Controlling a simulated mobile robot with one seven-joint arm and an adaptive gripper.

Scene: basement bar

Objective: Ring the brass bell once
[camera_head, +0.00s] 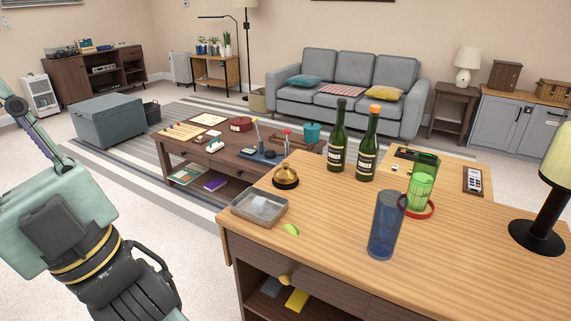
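The brass bell (286,175) stands upright near the back left part of the wooden counter (335,232). It has a gold dome with a small knob on top and a dark round base. My gripper (142,288) is at the lower left, low in front of the counter's left end and well apart from the bell. Its black body and part of a finger linkage show. The fingertips cannot be made out, so whether it is open or shut is unclear. Nothing shows in it. The bell is not covered by anything.
A blue glass (386,225), green tumbler (420,190) and lamp (540,215) stand further right. Bare counter lies between.

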